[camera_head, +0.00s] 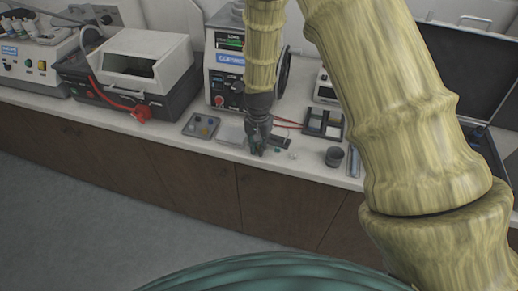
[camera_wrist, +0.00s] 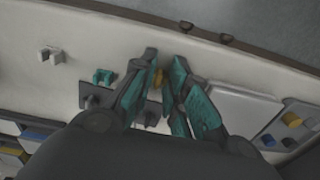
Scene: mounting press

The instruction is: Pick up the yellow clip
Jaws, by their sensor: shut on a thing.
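The yellow clip (camera_wrist: 158,78) shows as a small yellow patch between my fingertips in the wrist view. My gripper (camera_wrist: 165,72) has its teal-padded fingers closed on the clip, which they partly hide. In the head view my gripper (camera_head: 257,150) points down at the counter near its front edge; the yellow clip cannot be made out there. Whether the clip touches the counter is not clear.
A teal clip (camera_wrist: 103,76) and a white clip (camera_wrist: 50,55) lie left of my fingers. A pale plate (camera_wrist: 238,108) and a tray (camera_wrist: 306,108) of coloured pieces lie right.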

